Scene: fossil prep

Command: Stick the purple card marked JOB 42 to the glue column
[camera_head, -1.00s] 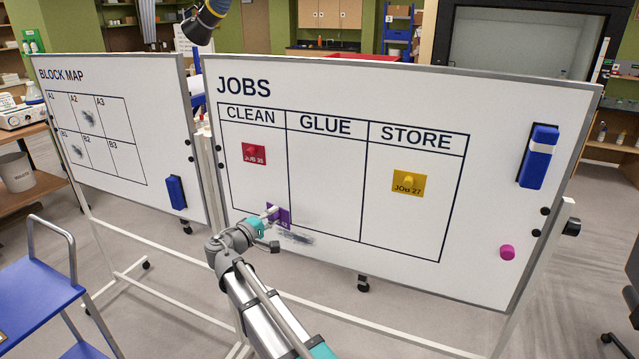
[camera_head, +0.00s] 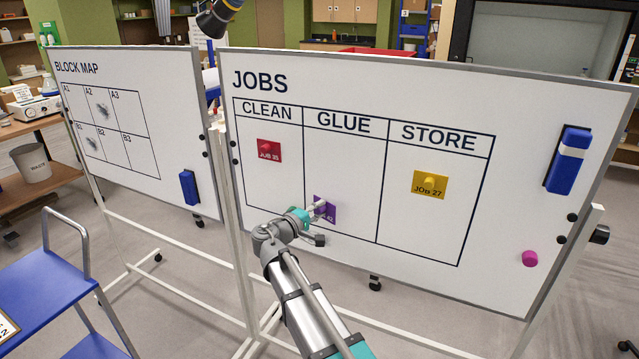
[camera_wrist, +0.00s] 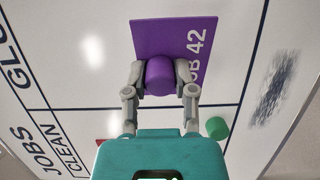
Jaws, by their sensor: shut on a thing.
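The purple card (camera_head: 330,213) is in front of the lower left of the GLUE column (camera_head: 341,165) on the jobs whiteboard. It also shows in the wrist view (camera_wrist: 172,38), where part of its JOB 42 marking reads sideways. My gripper (camera_wrist: 160,80) is shut on the card's round purple knob. In the wrist view the card lies on the GLUE side of the line between CLEAN and GLUE, close to that line. I cannot tell whether its back touches the board. In the head view my gripper (camera_head: 312,210) partly covers the card.
A red card (camera_head: 269,151) is in CLEAN and a yellow card (camera_head: 430,185) in STORE. A green magnet (camera_wrist: 217,128) sits low in CLEAN, near a dark smudge (camera_wrist: 272,88). A blue eraser (camera_head: 569,160) and pink magnet (camera_head: 530,259) are at right. Upper GLUE is bare.

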